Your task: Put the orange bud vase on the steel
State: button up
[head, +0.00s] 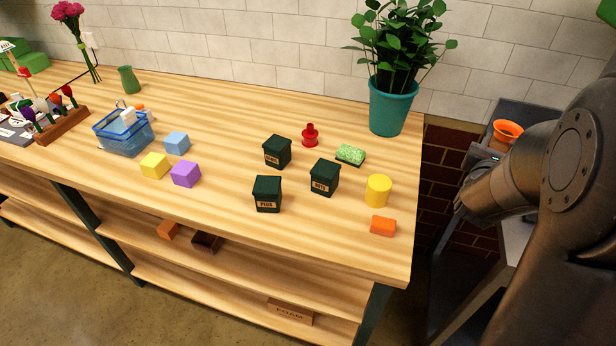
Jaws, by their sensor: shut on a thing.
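The orange bud vase (507,131) shows at the right of the head view, its flared rim and open mouth turned up. It looks upright, and its lower part is hidden behind my arm. My gripper (489,154) is shut on the vase, though my wrist covers most of the fingers. A grey steel-looking surface (527,108) lies behind and around the vase, right of the wooden bench. I cannot tell whether the vase touches it.
The wooden bench (225,225) holds three dark green boxes, coloured blocks, a yellow cylinder (378,190), an orange block (383,226) and a blue basket (124,137). A teal potted plant (391,107) stands at its back right corner, near my gripper.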

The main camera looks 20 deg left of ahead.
jog(key=s+a+n+y, duration=0.1)
jog(key=a+n+y, duration=0.7)
jog(key=a, duration=3.4)
jog(key=s+a+y, duration=0.4)
jog(key=s+a, duration=0.3)
jog(key=a, duration=0.5)
jog(key=shift+g, duration=0.3)
notch_tip(320, 180, down, 5)
jog(key=shift+w+r, duration=0.1)
jog(key=shift+w, duration=0.05)
jog(key=s+a+f, duration=0.1)
jog(key=a+f, duration=0.1)
jog(key=a, duration=0.1)
jog(key=s+a+f, duration=0.1)
jog(key=a+f, duration=0.1)
jog(key=a, duration=0.2)
jog(key=s+a+f, duration=0.1)
jog(key=a+f, duration=0.2)
jog(key=a, duration=0.1)
jog(key=shift+s, duration=0.3)
jog(key=shift+f, duration=1.85)
